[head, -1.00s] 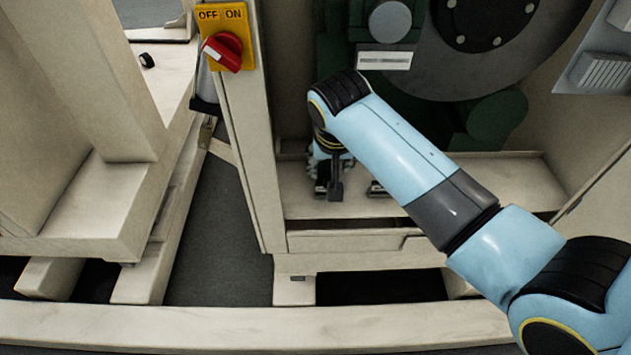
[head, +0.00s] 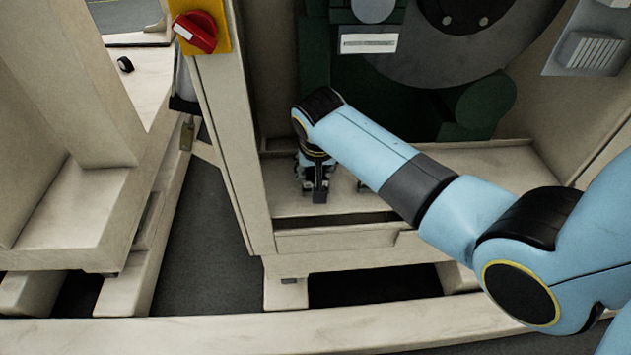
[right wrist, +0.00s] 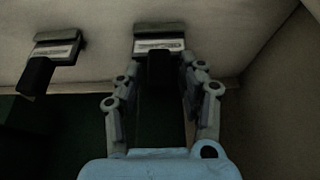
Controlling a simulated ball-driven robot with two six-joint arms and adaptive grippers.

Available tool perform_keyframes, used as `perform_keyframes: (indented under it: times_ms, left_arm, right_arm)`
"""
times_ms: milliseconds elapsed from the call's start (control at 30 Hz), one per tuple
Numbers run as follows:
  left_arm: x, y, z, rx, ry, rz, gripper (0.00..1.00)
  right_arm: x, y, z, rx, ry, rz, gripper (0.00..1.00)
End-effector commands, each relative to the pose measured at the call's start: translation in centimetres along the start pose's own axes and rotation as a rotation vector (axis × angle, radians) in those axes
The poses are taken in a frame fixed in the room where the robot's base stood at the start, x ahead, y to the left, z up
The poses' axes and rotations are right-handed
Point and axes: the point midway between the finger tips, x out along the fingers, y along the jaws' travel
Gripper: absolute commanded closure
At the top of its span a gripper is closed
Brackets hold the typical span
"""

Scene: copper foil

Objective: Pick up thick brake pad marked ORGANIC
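Two dark brake pads with pale labels show in the right wrist view: a left pad (right wrist: 57,50) and a middle pad (right wrist: 158,45). The lettering is too dim to read, and I cannot tell which is marked ORGANIC or which is thicker. My right gripper (right wrist: 163,75) is open, its two fingers apart, one on each side of the middle pad's near, dark part. Contact with the pad is not visible. In the head view my right gripper (head: 319,188) points down at the cabinet shelf and hides the pad below it. My left gripper is not in view.
The pale shelf (head: 430,165) lies inside a cabinet, with a post (head: 225,130) at left. A green machine with a large grey disc (head: 450,50) stands behind. A red switch (head: 195,32) sits on the post. A low rail (head: 200,333) runs across the front.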

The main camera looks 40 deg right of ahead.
Motion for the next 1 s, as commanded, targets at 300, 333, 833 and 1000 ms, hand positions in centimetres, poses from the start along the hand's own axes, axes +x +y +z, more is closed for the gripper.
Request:
perform_keyframes:
  times_ms: [300, 333, 833, 1000]
  left_arm:
    - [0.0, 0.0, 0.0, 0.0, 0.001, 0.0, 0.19]
    - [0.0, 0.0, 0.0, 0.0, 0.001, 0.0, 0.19]
    - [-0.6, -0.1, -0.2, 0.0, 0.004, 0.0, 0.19]
    - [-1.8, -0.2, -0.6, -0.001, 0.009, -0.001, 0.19]
  right_arm:
    - [0.0, 0.0, 0.0, 0.0, 0.0, 0.0, 1.0]
    - [0.0, 0.0, 0.0, 0.0, 0.0, 0.0, 1.0]
    - [-1.3, 0.0, -0.6, 0.0, 0.003, -0.001, 1.0]
    - [-4.0, -0.1, -1.8, 0.001, 0.005, -0.002, 1.0]
